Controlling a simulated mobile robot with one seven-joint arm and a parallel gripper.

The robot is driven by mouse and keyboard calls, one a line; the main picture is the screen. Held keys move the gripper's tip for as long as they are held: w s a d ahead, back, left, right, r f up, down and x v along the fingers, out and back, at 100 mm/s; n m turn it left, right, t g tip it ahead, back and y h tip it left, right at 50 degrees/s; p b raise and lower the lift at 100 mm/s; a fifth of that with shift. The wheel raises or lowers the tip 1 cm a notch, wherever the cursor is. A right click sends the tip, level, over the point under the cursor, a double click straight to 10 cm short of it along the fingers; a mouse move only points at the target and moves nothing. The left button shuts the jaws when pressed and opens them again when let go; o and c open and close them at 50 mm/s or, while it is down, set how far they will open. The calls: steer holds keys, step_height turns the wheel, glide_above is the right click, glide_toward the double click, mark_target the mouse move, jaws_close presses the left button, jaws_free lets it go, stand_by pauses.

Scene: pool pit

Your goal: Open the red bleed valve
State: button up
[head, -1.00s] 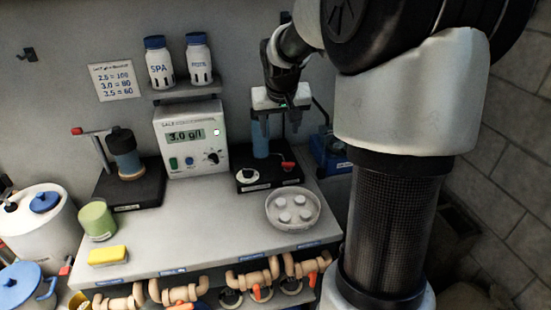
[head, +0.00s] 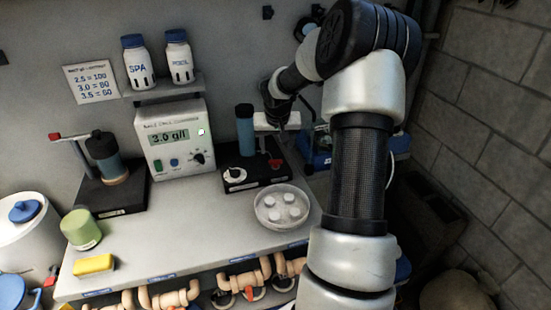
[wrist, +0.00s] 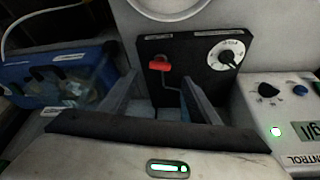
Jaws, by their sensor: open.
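The red valve handle (head: 275,162) sits on a black base plate (head: 240,186), right of a white dial (head: 234,174). A blue cylinder (head: 245,135) stands at the back of this plate. In the wrist view the red handle (wrist: 160,64) lies ahead of and between the finger lines, with a thin bent rod below it. My gripper (wrist: 163,95) is open, its two fingers apart and nothing seen held. In the head view my gripper (head: 278,122) hangs behind and above the red handle, right of the cylinder. Its fingertips are hard to make out there.
A grey control box (head: 172,140) reading 3.0 g/l stands left of the plate. A round dish (head: 282,207) with several white tablets is in front. A blue case (head: 318,148) is to the right. Another stand (head: 110,185) with a red-tipped lever is at left.

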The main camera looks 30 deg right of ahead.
mark_target(276, 160)
steer(key=x, duration=0.7)
steer(key=shift+w+f, duration=0.15)
steer(key=c, duration=1.1)
steer(key=shift+o, duration=0.2)
steer(key=shift+d+n+y+p, duration=0.15)
steer(key=shift+n+y+p, duration=0.15)
steer(key=shift+n+p, duration=0.55)
steer(key=shift+n+y+p, duration=0.3)
steer(key=shift+n+p, duration=0.35)
steer(key=shift+p, duration=0.05)
steer(key=shift+t, duration=0.3)
steer(key=o, duration=1.1)
steer(key=shift+c, duration=0.2)
